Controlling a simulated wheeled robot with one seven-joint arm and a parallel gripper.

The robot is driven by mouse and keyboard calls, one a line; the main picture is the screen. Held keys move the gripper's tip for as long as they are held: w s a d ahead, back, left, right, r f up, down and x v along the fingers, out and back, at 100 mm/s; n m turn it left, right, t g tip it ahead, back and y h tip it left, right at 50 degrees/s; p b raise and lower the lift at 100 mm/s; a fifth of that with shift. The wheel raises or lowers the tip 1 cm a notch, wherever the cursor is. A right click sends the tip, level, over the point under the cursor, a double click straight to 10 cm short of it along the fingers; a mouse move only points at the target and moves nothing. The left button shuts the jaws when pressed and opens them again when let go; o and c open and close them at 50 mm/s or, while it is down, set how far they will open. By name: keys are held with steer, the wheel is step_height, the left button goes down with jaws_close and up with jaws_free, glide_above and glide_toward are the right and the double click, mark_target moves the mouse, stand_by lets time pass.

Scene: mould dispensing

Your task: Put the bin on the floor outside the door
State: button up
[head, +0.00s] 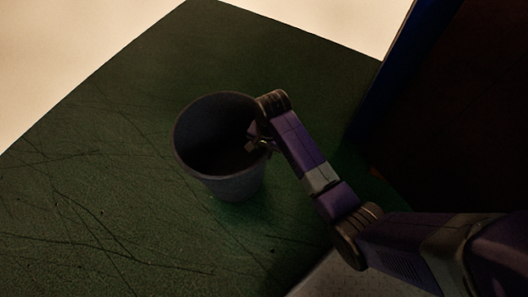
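The bin (232,183) is a dark grey, round, open-topped bucket shape that looks empty. It appears upright over the dark green scratched surface (90,190); I cannot tell if its base touches it. My gripper (256,143) is at the bin's right rim, with finger parts showing against the dark opening. The rim and shadow hide whether the fingers are closed on the wall. No door is clearly recognisable.
A dark upright panel with a blue edge (393,68) stands at the right. Pale areas (70,50) lie beyond the green surface at the upper left and top. The green surface left of the bin is clear.

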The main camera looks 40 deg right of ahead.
step_height(320, 180, up, 10)
steer(key=p, duration=0.3)
steer(key=shift+s+d+f, duration=0.15)
steer(key=shift+s+f, duration=0.05)
steer(key=shift+s, duration=0.15)
